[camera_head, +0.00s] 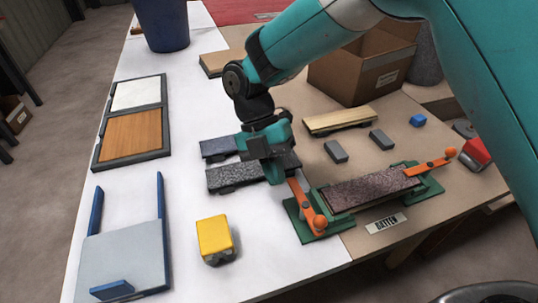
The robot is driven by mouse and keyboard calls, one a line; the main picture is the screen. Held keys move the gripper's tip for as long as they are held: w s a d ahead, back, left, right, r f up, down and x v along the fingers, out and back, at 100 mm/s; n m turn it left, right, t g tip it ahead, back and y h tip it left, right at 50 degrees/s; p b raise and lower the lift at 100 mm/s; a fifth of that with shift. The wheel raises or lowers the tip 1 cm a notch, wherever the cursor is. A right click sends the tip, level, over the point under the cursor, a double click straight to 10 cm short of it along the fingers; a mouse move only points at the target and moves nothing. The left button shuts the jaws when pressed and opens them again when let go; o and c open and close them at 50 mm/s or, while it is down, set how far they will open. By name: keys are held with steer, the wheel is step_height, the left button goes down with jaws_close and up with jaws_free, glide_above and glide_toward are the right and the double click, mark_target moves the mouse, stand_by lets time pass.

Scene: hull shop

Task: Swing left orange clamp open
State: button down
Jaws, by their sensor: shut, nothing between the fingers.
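The left orange clamp (305,204) is a bar with a round knob, on a green base (292,212) at the left end of the fixture. My gripper (272,177) is shut and empty, pointing down just left of the left clamp's upper end. Whether it touches the clamp cannot be told. It partly hides a dark speckled block (232,178).
A yellow block (214,236) stands front left of the fixture. Grey blocks (336,151) and a wooden plank (338,120) lie behind it. A cardboard box (355,75) stands at the back. A label plate (385,223) lies in front. White table surface is clear around the yellow block.

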steer(key=shift+v, duration=1.65)
steer(key=shift+r, duration=0.15)
steer(key=s+d+r+m+t+y+p, duration=0.1)
steer(key=s+d+r+m+y, duration=0.1)
steer(key=s+d+r+m, duration=0.3)
steer(key=s+d+r+m+t+y+p, duration=0.1)
steer(key=d+r+m+t+y, duration=0.15)
steer(key=r+m, duration=0.4)
steer(key=s+d+r+m+t+y, duration=0.1)
steer(key=s+d+m, duration=0.2)
steer(key=m, duration=0.4)
steer(key=s+d+r+m+t+y+p, duration=0.1)
steer(key=s+d+r+m+y, duration=0.1)
steer(key=s+m, duration=0.4)
steer(key=shift+s+d+m, duration=0.3)
steer(key=shift+d+m, duration=0.2)
steer(key=shift+m, duration=0.15)
steer(key=shift+r+t, duration=0.1)
steer(key=shift+t, duration=0.15)
